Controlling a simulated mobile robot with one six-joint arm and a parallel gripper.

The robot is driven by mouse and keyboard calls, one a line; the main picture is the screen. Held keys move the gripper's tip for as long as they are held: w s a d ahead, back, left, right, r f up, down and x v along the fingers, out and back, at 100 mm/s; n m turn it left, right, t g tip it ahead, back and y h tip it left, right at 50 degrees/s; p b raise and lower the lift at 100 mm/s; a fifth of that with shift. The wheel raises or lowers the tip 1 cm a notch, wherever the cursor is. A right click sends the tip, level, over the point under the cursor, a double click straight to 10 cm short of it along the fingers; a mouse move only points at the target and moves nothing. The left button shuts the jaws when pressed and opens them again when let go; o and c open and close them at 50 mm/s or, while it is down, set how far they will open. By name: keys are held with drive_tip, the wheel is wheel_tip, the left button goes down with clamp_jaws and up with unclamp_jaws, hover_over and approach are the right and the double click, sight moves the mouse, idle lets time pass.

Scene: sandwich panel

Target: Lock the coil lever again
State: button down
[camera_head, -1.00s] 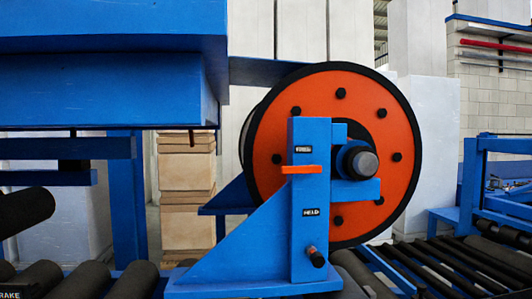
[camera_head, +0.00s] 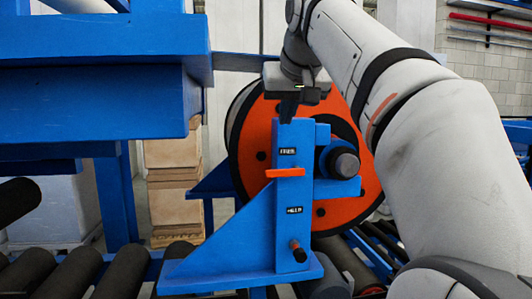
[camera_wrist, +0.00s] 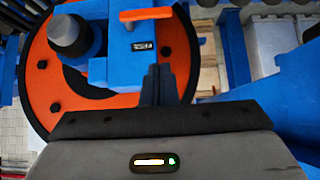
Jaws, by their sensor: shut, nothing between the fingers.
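A blue post (camera_head: 294,190) stands in front of the orange coil disc (camera_head: 262,125). A lever with a red stem and black knob (camera_head: 299,252) sticks out low on the post. An orange bar (camera_head: 285,172) lies across the post just below the upper label (camera_head: 288,151), which seems to read FREE. The lower label (camera_head: 295,210) seems to read HELD. My gripper (camera_head: 288,108) is shut and empty at the top of the post. In the wrist view its fingers (camera_wrist: 158,85) point at the post's end, with the orange bar (camera_wrist: 145,14) beyond; the lever is not visible there.
A dark round shaft end (camera_head: 345,165) juts out right of the post. Blue beams (camera_head: 100,100) fill the upper left. Dark rollers (camera_head: 90,270) run along the bottom. My arm covers the right side.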

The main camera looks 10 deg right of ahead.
idle(0.3)
hover_over(284, 171)
drive_tip(key=s+a, duration=0.2)
wheel_tip(284, 171, down, 7)
drive_tip(key=shift+w+d+f, duration=0.1)
drive_tip(key=shift+w+f, duration=0.05)
drive_tip(key=shift+f, duration=0.4)
drive_tip(key=shift+w+f, duration=0.15)
drive_tip(key=shift+f, duration=1.25)
drive_tip(key=shift+d, duration=0.1)
